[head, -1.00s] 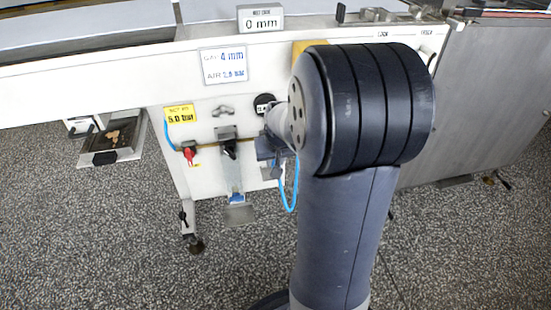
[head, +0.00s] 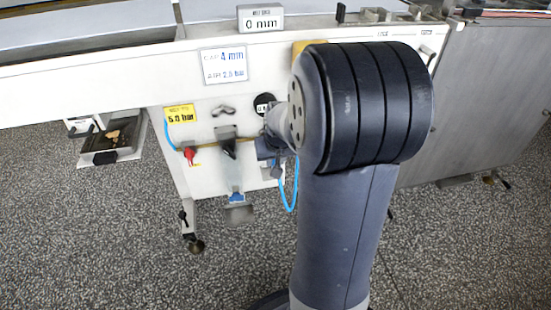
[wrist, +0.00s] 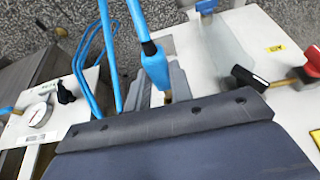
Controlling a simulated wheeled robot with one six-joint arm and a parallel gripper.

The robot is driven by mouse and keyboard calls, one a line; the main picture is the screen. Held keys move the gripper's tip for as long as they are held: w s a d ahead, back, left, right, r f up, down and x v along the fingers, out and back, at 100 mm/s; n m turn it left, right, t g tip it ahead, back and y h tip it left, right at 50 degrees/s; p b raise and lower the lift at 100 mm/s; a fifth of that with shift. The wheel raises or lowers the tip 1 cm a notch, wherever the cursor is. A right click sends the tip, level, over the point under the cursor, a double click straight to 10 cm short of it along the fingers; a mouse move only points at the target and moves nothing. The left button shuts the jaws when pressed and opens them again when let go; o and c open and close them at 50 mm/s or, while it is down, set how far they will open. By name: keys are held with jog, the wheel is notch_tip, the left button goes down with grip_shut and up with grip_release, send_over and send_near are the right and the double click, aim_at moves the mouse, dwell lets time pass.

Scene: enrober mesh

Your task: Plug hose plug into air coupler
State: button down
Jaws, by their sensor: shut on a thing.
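I cannot clearly identify the air coupler. A blue-collared fitting (head: 236,198) below the black-handled valve may be it; the plug is apart from that fitting.
The white panel (head: 200,110) carries a red-handled valve (head: 190,156), a black-handled valve (head: 229,149) and a yellow pressure label (head: 180,114). The speckled floor in front is clear.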

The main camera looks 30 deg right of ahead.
jog(key=shift+w+d+p, duration=0.2)
jog(key=shift+w, duration=0.55)
jog(key=shift+w+d+p, duration=0.2)
jog(key=shift+w, duration=0.55)
jog(key=shift+w+d+p, duration=0.2)
jog(key=shift+w, duration=0.55)
jog(key=shift+s, duration=0.15)
jog(key=shift+s+a, duration=0.25)
jog(key=shift+s, duration=0.6)
jog(key=shift+s+a, duration=0.25)
jog(key=shift+s, duration=0.6)
jog(key=shift+w+d+p, duration=0.25)
jog(key=shift+w, duration=0.65)
jog(key=shift+w+d+p, duration=0.2)
jog(key=shift+w+d, duration=0.05)
jog(key=shift+w, duration=0.65)
dwell(0.9)
jog(key=c, duration=1.2)
grip_release()
jog(key=shift+o, duration=0.2)
jog(key=p+v, duration=0.3)
jog(key=v, duration=0.7)
jog(key=shift+s+r, duration=0.15)
jog(key=shift+r, duration=0.2)
